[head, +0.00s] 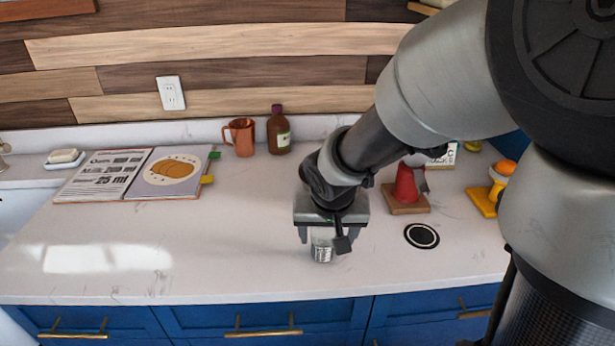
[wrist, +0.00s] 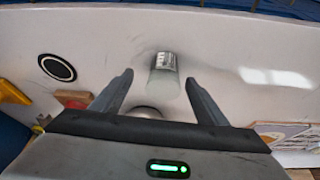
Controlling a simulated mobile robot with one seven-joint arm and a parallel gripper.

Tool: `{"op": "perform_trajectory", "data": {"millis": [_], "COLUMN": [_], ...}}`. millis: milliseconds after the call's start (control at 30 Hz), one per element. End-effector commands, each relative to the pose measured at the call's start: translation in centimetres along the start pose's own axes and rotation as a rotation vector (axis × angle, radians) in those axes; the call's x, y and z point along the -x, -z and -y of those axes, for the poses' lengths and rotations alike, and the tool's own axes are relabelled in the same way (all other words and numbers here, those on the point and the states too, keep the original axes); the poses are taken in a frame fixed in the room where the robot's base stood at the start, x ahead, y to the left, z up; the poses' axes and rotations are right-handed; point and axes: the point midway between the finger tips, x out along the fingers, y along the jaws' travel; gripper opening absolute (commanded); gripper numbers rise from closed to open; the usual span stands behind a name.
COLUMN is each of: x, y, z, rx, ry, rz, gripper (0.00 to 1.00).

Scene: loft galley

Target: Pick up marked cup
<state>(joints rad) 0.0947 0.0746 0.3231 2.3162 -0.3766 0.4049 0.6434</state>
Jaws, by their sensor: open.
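My gripper (head: 324,238) points down and is open, with a finger on each side of the cup and a gap to each finger in the wrist view (wrist: 160,80). The upper part of the cup is partly hidden by the gripper in the head view. I cannot tell how far the fingertips reach down beside it.
A dark round ring (head: 421,236) lies on the counter to the right. Behind it are a red object on a wooden base (head: 405,196) and a yellow stand (head: 486,200). A copper mug (head: 241,137), brown bottle (head: 279,132) and open book (head: 140,174) sit at the back. The front left counter is clear.

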Motion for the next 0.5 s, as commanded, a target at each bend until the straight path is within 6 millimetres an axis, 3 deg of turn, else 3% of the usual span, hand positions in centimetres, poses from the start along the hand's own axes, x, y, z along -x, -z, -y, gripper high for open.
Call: {"op": "perform_trajectory", "data": {"millis": [400, 500], "x": [-5.1, -5.3], "y": [0.3, 0.5], "z": [0.8, 0.8], "rx": [0.000, 0.000], "ry": [0.000, 0.000], "rz": [0.002, 0.000], "gripper": [0.67, 0.67]}}
